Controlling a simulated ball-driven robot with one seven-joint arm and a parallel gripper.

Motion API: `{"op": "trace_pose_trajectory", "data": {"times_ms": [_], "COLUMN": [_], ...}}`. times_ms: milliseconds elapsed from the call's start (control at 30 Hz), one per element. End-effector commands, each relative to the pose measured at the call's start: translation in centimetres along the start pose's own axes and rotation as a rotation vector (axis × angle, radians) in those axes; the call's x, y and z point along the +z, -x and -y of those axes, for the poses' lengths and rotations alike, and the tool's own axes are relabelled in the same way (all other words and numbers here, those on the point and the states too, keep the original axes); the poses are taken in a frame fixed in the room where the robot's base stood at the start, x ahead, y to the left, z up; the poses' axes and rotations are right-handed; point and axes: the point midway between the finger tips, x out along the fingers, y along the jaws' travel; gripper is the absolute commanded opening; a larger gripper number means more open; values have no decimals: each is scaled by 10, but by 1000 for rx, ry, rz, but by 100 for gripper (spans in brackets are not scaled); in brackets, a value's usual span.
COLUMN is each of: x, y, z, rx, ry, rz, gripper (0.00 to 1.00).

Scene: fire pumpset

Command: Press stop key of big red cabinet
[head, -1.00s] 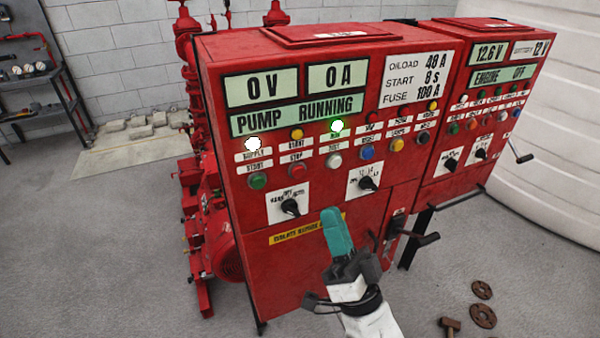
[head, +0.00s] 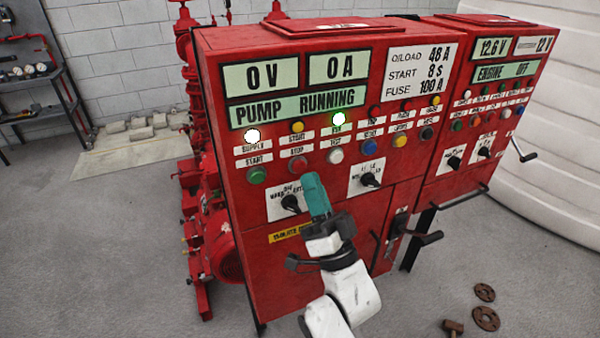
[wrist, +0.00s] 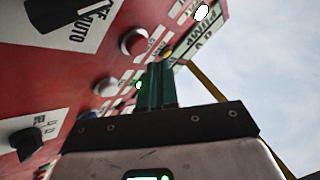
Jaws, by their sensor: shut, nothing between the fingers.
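The big red cabinet (head: 340,240) fills the middle of the head view, its panel reading PUMP RUNNING. The red stop key (head: 298,164) sits under a STOP label, right of the green start key (head: 258,175). My gripper (head: 313,180) is shut, its teal fingers pointing up, with the tip appearing just below and right of the stop key. I cannot tell the gap to the panel. In the wrist view the fingers (wrist: 161,72) overlap the panel edge, and a round key (wrist: 133,40), likely the stop key, lies up-left of them.
Two black selector knobs (head: 291,203) (head: 371,179) stick out below the keys, close to my fingers. The white test key (head: 335,155) is right of the stop key. A smaller red cabinet (head: 470,150) stands at right. Open floor lies in front.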

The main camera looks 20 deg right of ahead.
Motion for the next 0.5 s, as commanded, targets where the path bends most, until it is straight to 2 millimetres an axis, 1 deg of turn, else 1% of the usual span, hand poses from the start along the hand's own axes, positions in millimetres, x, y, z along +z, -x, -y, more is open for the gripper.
{"op": "trace_pose_trajectory", "data": {"times_ms": [200,500], "x": [4,4], "y": [-6,-6], "z": [-4,-4], "rx": [0,0], "ry": [0,0], "rz": [-1,0], "gripper": [0,0]}}
